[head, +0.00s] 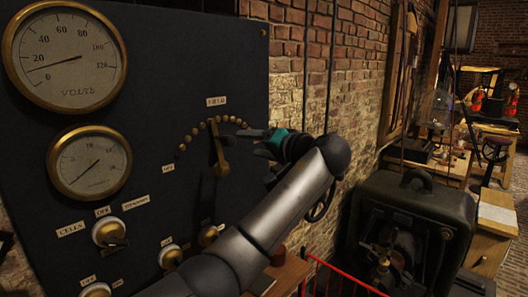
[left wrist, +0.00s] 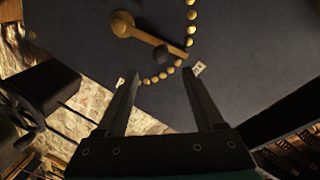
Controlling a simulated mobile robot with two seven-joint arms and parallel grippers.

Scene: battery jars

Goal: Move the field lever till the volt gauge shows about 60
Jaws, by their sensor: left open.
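The volt gauge (head: 65,55) is the big round brass-rimmed dial at upper left in the head view. Its needle points low on the left, between 0 and 20. The field lever (head: 219,157) is a brass arm on the dark panel, pointing up towards an arc of brass studs. My left gripper (head: 257,140) is open and empty, just right of the lever. Its fingers (left wrist: 160,82) stand apart, short of the knob in the picture.
A smaller gauge (head: 89,161) sits below the volt gauge. Several labelled brass switches, one a selector (head: 109,232), are on the lower panel. A brick wall (head: 330,60) lies right of the panel. A dark machine (head: 412,225) and a red rail (head: 335,275) stand at lower right.

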